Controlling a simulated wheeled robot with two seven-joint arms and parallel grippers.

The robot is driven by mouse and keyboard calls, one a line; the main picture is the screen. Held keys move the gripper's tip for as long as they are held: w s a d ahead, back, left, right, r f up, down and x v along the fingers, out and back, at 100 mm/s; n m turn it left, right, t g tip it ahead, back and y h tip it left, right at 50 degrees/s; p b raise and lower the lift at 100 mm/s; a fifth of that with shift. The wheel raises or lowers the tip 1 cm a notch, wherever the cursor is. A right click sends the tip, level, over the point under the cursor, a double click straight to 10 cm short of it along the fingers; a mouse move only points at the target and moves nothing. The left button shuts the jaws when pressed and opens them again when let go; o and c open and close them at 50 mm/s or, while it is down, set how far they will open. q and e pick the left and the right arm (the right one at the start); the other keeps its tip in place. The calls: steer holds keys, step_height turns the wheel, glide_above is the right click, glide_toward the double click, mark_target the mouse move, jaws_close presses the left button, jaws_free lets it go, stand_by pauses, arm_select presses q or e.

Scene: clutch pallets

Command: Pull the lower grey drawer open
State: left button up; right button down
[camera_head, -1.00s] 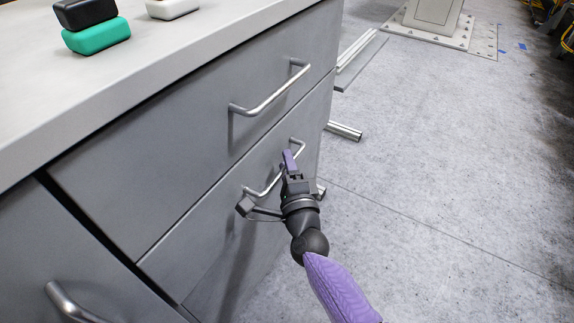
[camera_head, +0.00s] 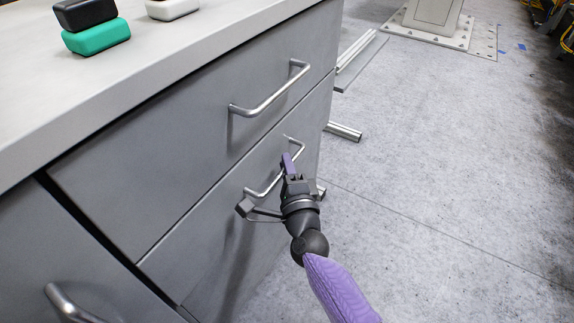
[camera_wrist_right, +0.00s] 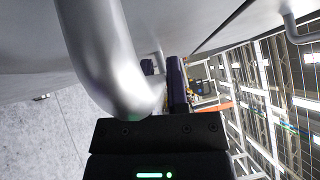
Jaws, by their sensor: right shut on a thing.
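The lower grey drawer (camera_head: 215,210) is in the cabinet front, and its face lies flush with the cabinet in the head view. Its silver bar handle (camera_head: 264,189) is partly hidden by my right gripper (camera_head: 288,165). My right gripper is shut on this handle, with a purple finger across the bar. In the right wrist view the handle (camera_wrist_right: 98,55) looms large, running down to the gripper body, with a dark finger (camera_wrist_right: 177,85) beside it. My left gripper is not in view.
The upper drawer (camera_head: 190,140) with its own handle (camera_head: 270,92) is above. Another handle (camera_head: 70,302) is at lower left. Black, green (camera_head: 97,37) and white items sit on the countertop (camera_head: 180,55). Grey floor to the right is largely clear; metal profiles (camera_head: 345,131) lie beside the cabinet.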

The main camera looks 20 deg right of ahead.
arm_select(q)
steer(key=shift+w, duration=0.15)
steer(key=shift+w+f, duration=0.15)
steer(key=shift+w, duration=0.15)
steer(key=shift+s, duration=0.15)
arm_select(e)
steer(key=shift+s+d, duration=0.1)
